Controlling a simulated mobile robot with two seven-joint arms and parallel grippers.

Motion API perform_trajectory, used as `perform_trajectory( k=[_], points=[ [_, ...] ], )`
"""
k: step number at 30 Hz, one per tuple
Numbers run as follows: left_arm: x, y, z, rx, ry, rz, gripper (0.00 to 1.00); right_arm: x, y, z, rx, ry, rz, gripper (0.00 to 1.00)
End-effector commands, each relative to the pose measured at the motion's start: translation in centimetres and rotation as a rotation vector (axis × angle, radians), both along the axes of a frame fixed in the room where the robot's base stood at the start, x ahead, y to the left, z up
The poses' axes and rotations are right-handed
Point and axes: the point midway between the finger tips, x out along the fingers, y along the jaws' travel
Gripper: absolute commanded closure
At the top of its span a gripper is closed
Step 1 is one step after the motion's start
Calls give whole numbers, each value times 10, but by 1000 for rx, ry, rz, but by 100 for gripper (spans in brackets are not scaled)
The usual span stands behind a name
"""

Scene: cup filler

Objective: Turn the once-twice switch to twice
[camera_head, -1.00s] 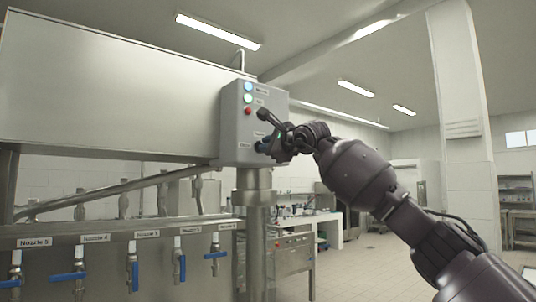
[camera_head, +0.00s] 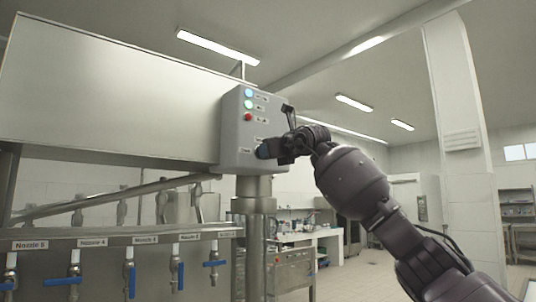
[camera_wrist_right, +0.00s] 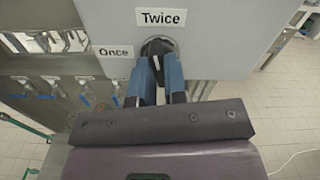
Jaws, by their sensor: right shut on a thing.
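The once-twice switch (camera_wrist_right: 157,46) is a dark round knob on the front of the grey control box (camera_head: 231,130). In the right wrist view, the "Twice" label (camera_wrist_right: 161,17) is straight above the knob and the "Once" label (camera_wrist_right: 115,52) is to its left. My right gripper (camera_wrist_right: 160,66) is shut on the knob, its two blue-grey fingers on either side. The fingers point up toward "Twice". A small pale mark shows between them, and they hide much of the knob. In the head view, my right gripper (camera_head: 265,152) is at the box's lower front. My left gripper is not in view.
Blue, green and red buttons (camera_head: 248,105) are above the switch on the box. A large steel tank (camera_head: 110,90) is to the left. Below it, a row of nozzles with blue-handled valves (camera_head: 130,272) runs along the steel rail. Open floor lies to the right.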

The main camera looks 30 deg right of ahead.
Motion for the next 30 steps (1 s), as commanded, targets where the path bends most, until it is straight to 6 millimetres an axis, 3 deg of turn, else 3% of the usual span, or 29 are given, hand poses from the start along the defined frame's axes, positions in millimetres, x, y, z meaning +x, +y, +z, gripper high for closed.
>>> perform_trajectory(
  k=[12,29,30],
  points=[
    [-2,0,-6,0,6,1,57,0,0,-1,195,17,1,100],
    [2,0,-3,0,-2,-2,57,0,0,0,227,18,1,100],
    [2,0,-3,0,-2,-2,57,0,0,0,227,18,1,84]
  ],
)
